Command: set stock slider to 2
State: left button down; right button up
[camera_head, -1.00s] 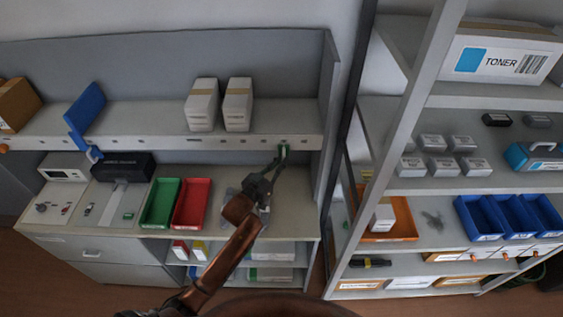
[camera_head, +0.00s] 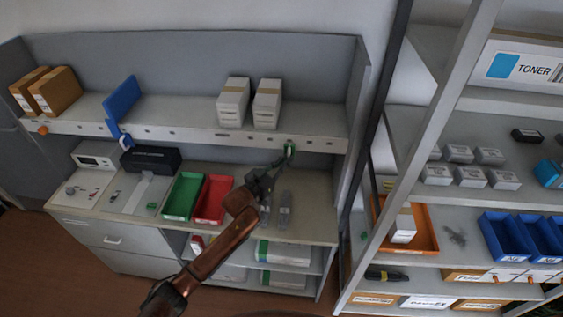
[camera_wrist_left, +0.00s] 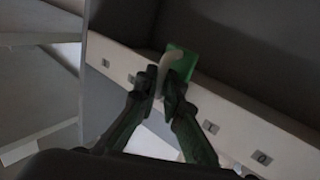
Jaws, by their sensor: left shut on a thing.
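A small green slider (camera_head: 290,148) sits on the pale front rail (camera_head: 200,137) of the bench's upper shelf, toward its right end. My right gripper is out of view.
White boxes (camera_head: 233,102) stand on the shelf above the rail. A blue panel (camera_head: 122,99) and an orange knob (camera_head: 43,130) are farther left. Green (camera_head: 183,195) and red (camera_head: 213,198) trays lie on the bench below. A shelving rack (camera_head: 420,256) stands close on the right.

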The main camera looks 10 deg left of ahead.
pick_arm(q)
jog(key=c, duration=2.5)
grip_release()
jog(key=shift+c, duration=0.2)
jog(key=o, duration=0.3)
jog(key=shift+o, duration=1)
jog(key=v, duration=1.2)
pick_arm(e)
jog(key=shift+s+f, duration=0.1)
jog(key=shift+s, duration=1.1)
